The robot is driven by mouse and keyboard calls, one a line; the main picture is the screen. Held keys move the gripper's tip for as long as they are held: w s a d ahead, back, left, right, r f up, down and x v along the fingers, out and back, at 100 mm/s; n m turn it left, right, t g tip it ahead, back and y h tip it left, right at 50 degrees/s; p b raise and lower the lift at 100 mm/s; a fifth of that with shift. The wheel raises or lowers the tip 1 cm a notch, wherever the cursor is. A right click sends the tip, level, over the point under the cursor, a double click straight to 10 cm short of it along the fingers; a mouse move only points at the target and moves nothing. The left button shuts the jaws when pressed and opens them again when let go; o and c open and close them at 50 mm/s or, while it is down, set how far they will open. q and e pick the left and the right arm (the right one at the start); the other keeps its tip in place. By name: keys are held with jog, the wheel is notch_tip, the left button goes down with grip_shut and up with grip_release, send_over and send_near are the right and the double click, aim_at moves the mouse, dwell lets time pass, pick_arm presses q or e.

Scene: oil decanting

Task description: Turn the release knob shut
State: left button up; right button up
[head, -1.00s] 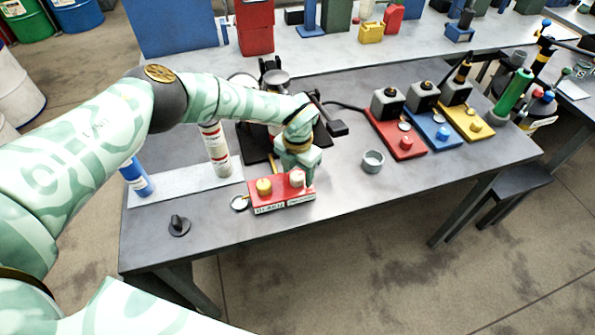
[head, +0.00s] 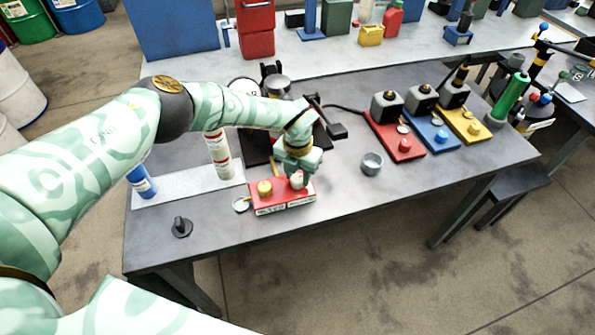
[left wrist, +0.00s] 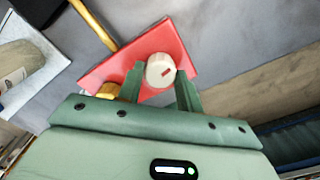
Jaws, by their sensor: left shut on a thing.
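A red block (head: 267,208) with pale label strips on its front stands near the front edge of the grey table. It carries a yellow-gold cap (head: 264,187) on its left and a white knob (head: 297,180) on its right. My left gripper (head: 301,176) reaches down over the white knob. In the left wrist view its two green fingers (left wrist: 161,80) are shut on the knob (left wrist: 160,70), one on each side. A small red mark shows on the knob's face there. The red block (left wrist: 128,60) shows around it. My right gripper is not in view.
A black knob-like piece (head: 181,227) stands at the table's front left, and a grey ring-shaped cup (head: 371,163) to the right. A white-and-red cylinder (head: 218,155) and a blue bottle (head: 141,181) stand on a pale mat. Red, blue and yellow stations stand further right.

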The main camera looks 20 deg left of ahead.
pick_arm(q)
jog(key=n+p, duration=0.2)
jog(key=n, duration=0.1)
jog(key=shift+r+n, duration=0.15)
jog(key=shift+n, duration=0.15)
jog(key=n+p, duration=0.2)
jog(key=n, duration=0.2)
jog(key=shift+n, duration=0.3)
jog(key=n+p, duration=0.1)
jog(key=n, duration=0.2)
jog(key=shift+n+p, duration=0.75)
jog(key=shift+n, duration=1.35)
jog(key=o, duration=1)
jog(key=shift+f, duration=0.2)
